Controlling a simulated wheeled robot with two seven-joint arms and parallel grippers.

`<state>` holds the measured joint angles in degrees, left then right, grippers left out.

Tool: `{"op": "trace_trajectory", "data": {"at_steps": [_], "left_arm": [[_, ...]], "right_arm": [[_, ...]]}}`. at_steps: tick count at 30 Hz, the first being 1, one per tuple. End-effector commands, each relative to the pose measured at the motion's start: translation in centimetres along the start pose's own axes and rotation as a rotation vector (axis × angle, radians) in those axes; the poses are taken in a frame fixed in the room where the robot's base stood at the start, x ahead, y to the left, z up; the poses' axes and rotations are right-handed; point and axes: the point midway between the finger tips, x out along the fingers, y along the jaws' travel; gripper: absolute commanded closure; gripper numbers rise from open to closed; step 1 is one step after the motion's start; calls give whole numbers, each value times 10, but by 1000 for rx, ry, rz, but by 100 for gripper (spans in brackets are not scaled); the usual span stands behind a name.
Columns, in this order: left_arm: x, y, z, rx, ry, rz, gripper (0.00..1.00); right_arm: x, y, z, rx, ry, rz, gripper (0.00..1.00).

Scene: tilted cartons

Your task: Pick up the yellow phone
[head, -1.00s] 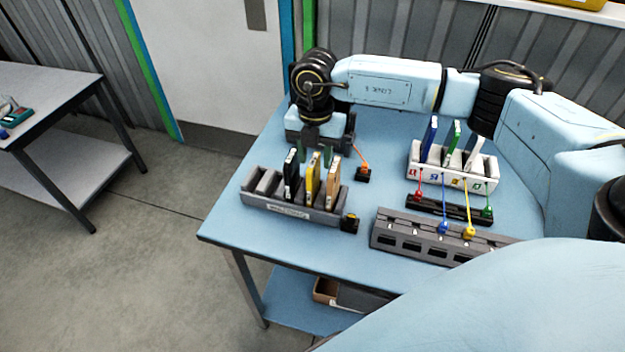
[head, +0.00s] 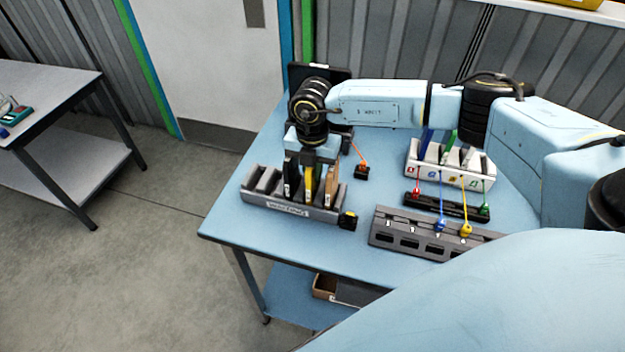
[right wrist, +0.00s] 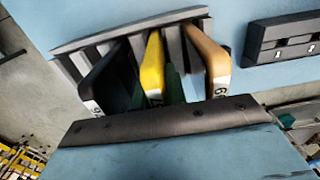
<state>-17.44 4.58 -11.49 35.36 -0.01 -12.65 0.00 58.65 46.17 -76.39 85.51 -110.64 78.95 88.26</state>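The yellow phone (head: 309,186) stands upright in the grey rack (head: 262,201), between a black phone (head: 291,180) and a tan phone (head: 331,184). My right gripper (head: 311,168) is directly above it, pointing down. In the right wrist view the yellow phone (right wrist: 153,66) passes between the two dark green fingers of my right gripper (right wrist: 154,90). The fingers look apart, one on each side; firm contact cannot be made out. The phone's lower part is hidden by the rack. My left gripper is not in view.
A white rack (head: 452,170) holds blue and green phones at the right. Coloured plugs with cables stand in front of it, by a grey slotted block (head: 430,240). An orange-cabled plug (head: 362,171) stands behind.

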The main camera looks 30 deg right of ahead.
Motion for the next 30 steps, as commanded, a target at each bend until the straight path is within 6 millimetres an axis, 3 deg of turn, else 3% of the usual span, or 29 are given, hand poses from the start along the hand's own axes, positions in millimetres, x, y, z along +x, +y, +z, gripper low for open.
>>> {"op": "trace_trajectory", "data": {"at_steps": [11,14,24,30], "left_arm": [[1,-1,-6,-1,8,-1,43],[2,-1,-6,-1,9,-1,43],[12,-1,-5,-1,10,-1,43],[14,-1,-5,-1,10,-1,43]], "right_arm": [[-4,1,1,1,-1,3,100],[-15,1,2,1,-3,5,100],[-80,1,1,-1,-3,4,100],[-99,0,0,0,-1,1,100]]}}
